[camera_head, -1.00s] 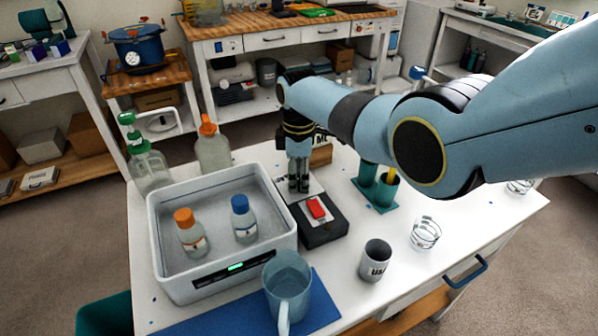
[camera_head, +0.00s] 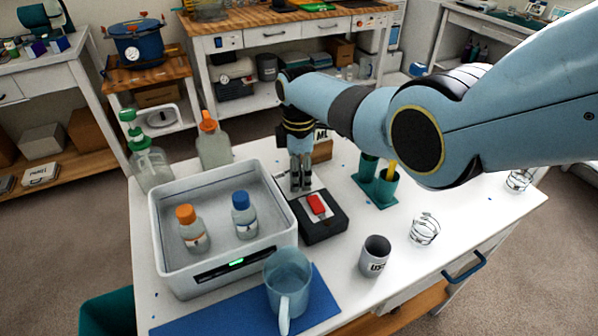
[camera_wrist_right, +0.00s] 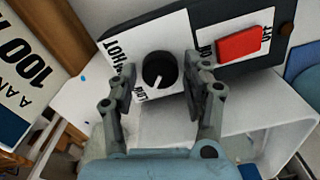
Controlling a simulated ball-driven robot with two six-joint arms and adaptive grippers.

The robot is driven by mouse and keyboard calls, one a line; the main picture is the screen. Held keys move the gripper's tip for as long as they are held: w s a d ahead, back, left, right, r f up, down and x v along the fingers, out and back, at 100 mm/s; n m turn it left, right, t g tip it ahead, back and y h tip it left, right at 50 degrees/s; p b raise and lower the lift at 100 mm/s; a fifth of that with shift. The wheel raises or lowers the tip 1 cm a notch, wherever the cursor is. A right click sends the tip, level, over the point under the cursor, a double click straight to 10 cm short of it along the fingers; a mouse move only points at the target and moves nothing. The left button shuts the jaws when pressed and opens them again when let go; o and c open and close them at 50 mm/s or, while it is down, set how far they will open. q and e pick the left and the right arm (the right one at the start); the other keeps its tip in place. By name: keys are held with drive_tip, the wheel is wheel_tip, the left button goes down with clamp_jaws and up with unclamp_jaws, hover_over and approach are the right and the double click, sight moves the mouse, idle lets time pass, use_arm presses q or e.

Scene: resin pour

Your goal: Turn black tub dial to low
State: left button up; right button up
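The black dial (camera_wrist_right: 159,70) sits on a white label of a black control box (camera_wrist_right: 275,42). Its white pointer line points to the lower left in the right wrist view, near a small printed word I cannot read surely. "HOT" is printed at the label's upper left. My right gripper (camera_wrist_right: 160,70) is open, with one finger on each side of the dial and gaps showing. In the head view the right gripper (camera_head: 301,184) points down at the back of the box (camera_head: 325,230), hiding the dial. My left gripper is not in view.
A red switch (camera_head: 317,204) is on the same box. A white tub (camera_head: 172,276) with two bottles stands to its left. A blue jug (camera_head: 287,277), grey mug (camera_head: 374,257) and green holder (camera_head: 378,187) stand nearby. A wooden block with a sign (camera_wrist_right: 55,35) is close to the gripper.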

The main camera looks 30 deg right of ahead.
drive_tip(key=shift+o, duration=0.6)
wheel_tip(320, 180, up, 12)
drive_tip(key=shift+s+f, duration=0.1)
idle(0.5)
